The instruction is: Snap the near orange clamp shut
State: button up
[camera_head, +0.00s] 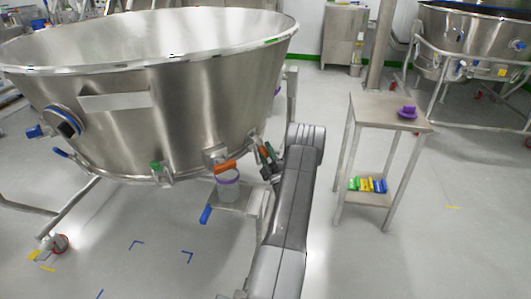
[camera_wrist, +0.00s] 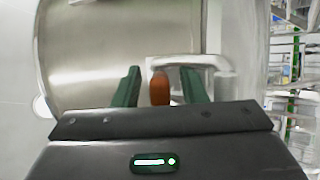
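The large steel bowl (camera_head: 180,110) has clamps along its lower rim. One orange clamp handle (camera_head: 225,166) sticks out at the front of the rim. A second orange handle (camera_head: 262,153) is to its right, beside my gripper (camera_head: 268,160). In the wrist view, an orange handle (camera_wrist: 160,88) stands between the two green fingers of my gripper (camera_wrist: 160,88), with a gap on each side. My gripper is open and does not hold the handle. The clamp body behind it is mostly hidden, and I cannot tell how far the clamp is closed.
A green clamp (camera_head: 155,168) is on the rim to the left. A purple-rimmed container (camera_head: 228,186) is below the bowl, with a blue handle (camera_head: 205,214) under it. A steel side table (camera_head: 365,108) at right carries a purple item (camera_head: 407,112). The floor between is clear.

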grip_shut()
